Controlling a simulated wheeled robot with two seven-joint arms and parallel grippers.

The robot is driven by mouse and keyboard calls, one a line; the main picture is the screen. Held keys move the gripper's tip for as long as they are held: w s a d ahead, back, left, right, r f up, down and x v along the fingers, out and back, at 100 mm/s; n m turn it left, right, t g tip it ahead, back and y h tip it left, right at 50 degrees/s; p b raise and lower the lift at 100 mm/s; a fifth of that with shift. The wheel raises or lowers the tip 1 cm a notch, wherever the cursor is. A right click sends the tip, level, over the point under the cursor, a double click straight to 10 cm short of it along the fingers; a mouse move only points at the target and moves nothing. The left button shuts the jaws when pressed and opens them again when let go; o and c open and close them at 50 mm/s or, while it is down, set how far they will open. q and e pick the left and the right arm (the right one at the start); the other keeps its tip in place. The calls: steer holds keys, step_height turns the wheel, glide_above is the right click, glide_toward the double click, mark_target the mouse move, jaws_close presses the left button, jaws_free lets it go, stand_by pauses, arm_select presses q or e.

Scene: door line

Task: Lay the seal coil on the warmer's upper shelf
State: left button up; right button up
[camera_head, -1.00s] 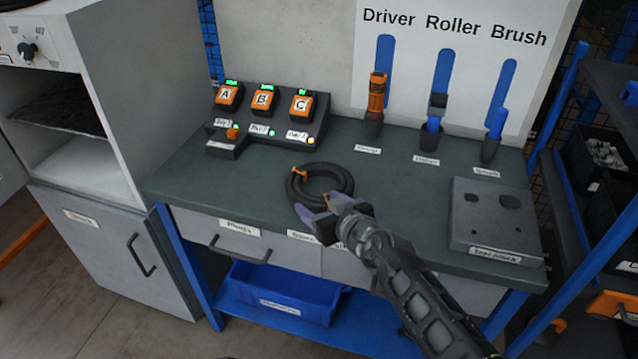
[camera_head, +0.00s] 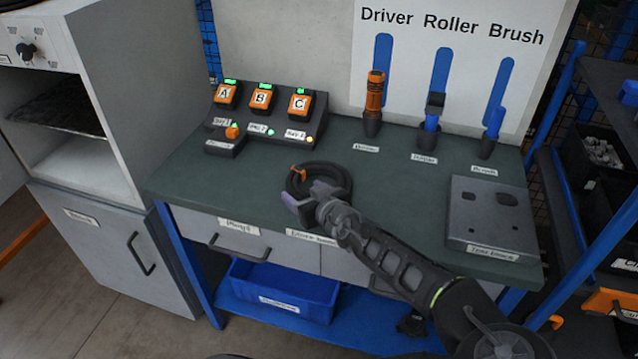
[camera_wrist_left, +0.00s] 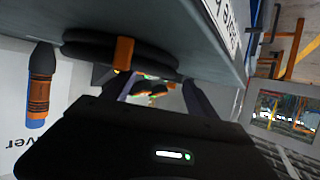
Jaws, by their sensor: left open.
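The seal coil (camera_head: 343,172), a black ring with an orange clip, lies on the green bench top near its front edge. It also shows in the left wrist view (camera_wrist_left: 85,52), close to the fingers. My left gripper (camera_head: 296,204) is open at the coil's near side and partly covers it. In the left wrist view its fingers (camera_wrist_left: 160,95) are apart; I cannot tell whether they touch the coil. The warmer (camera_head: 125,80) stands at the left with its front open. Its dark upper shelf (camera_head: 62,112) is empty where visible. My right gripper is not in view.
A button box (camera_head: 268,115) marked A, B, C stands at the bench's back left. A driver (camera_head: 375,95), roller and brush stand in holders behind. A grey block (camera_head: 493,212) sits at the right. A blue bin (camera_head: 283,292) is below the bench.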

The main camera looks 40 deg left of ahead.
mark_target(299, 191)
arm_select(q)
steer(key=x, duration=0.4)
steer(key=shift+a+f+p, duration=0.1)
steer(key=shift+a+p, duration=0.05)
steer(key=shift+p, duration=0.15)
steer(key=shift+s+f, duration=0.1)
jaws_close()
stand_by(0.7)
